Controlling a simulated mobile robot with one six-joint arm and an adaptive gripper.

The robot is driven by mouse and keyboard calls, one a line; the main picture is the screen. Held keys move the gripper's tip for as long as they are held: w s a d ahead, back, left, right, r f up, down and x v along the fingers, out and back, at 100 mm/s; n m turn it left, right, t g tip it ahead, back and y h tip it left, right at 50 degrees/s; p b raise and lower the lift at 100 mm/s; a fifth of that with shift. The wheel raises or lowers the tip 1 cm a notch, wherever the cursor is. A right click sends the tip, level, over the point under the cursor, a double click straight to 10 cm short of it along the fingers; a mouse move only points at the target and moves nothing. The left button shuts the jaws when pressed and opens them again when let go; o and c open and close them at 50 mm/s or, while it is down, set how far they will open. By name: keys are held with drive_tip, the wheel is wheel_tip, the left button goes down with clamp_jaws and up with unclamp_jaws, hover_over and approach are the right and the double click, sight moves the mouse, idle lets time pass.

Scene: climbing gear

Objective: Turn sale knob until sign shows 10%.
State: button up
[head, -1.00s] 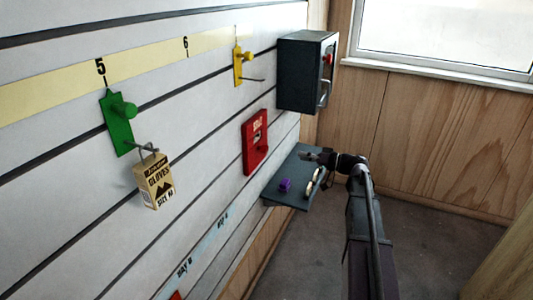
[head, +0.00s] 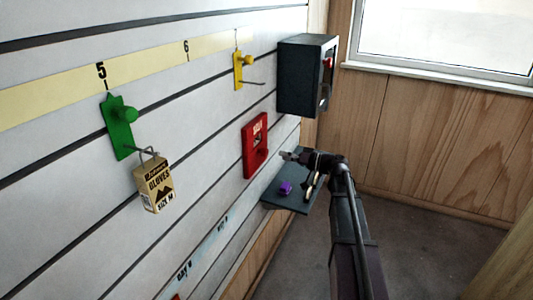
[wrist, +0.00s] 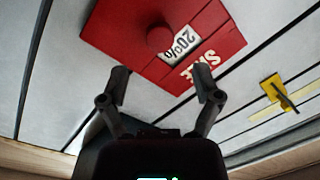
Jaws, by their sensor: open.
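The red sale sign (head: 255,145) is fixed to the slatted wall, left of my gripper in the head view. In the wrist view the sign (wrist: 205,52) shows "SALE" and a white window (wrist: 181,44) reading "20%". The round red sale knob (wrist: 160,38) sits beside that window; it also shows in the head view (head: 262,155). My gripper (head: 284,156) is open and empty, pointing at the wall. In the wrist view its fingertips (wrist: 162,84) are spread apart below the knob, with the knob beyond them and apart from them.
A dark shelf (head: 273,200) below the gripper holds a purple item (head: 285,188). A dark box (head: 303,75) is above right. A yellow hook (head: 240,69) and a green hook (head: 119,125) with a gloves box (head: 156,187) are on the wall. Floor to the right is clear.

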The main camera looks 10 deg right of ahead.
sight(267, 153)
drive_tip(key=x, duration=0.7)
drive_tip(key=shift+a, duration=0.1)
